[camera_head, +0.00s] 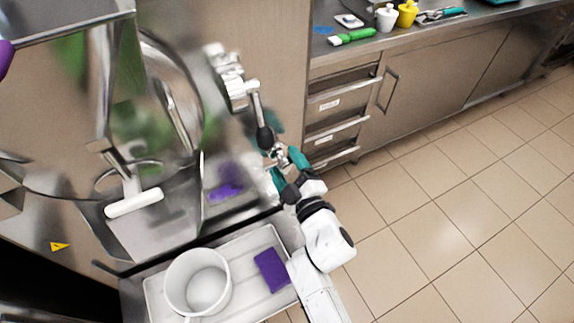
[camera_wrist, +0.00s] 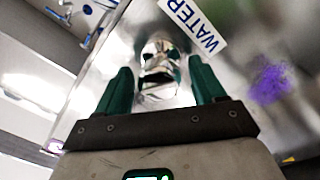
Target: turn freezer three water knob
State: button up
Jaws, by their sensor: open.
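The water knob (camera_wrist: 158,68) is a shiny metal knob on the freezer's steel front, below a white label (camera_wrist: 196,24) reading "WATER" in the wrist view. My gripper (camera_wrist: 161,82) is open, with one green finger on each side of the knob. I cannot tell whether the fingers touch it. In the head view my gripper (camera_head: 283,158) is at the right side of the freezer (camera_head: 150,225), just below a tap with a black handle (camera_head: 265,138). The knob is small there and partly hidden by the fingers.
A white tray (camera_head: 153,290) holds a white pot (camera_head: 197,285) and a purple cloth (camera_head: 271,269) below the freezer. A steel counter (camera_head: 430,35) with a green-handled brush (camera_head: 352,37) and cups stands at the back right. The tiled floor at the right is clear.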

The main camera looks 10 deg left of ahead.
jog(key=p+v, duration=0.2)
jog(key=v, duration=0.8)
jog(key=shift+s+d, duration=0.25)
jog(key=shift+s, duration=0.1)
jog(key=shift+f, duration=0.1)
jog(key=s+d+f+m+g+h, duration=0.2)
jog(key=d+m+h, duration=0.2)
jog(key=d, duration=0.3)
jog(key=s+d+f+m+g+h, duration=0.1)
jog(key=d+f+m+h, duration=0.25)
jog(key=d, duration=0.45)
jog(key=s+d+f+m+g+h, duration=0.1)
jog(key=s+d+m+g+h, duration=0.1)
jog(key=d+m+h, duration=0.35)
jog(key=s+d+f+m+g+y, duration=0.1)
jog(key=s+d+m+g, duration=0.1)
jog(key=s, duration=0.8)
jog(key=s+d+f+m+g+y, duration=0.1)
jog(key=s+d+m+g, duration=0.1)
jog(key=s+d+g, duration=0.2)
jog(key=s+g, duration=0.3)
jog(key=s, duration=0.3)
jog(key=shift+d+y, duration=0.25)
jog(key=shift+y, duration=0.15)
jog(key=shift+s, duration=0.1)
dwell(2.0)
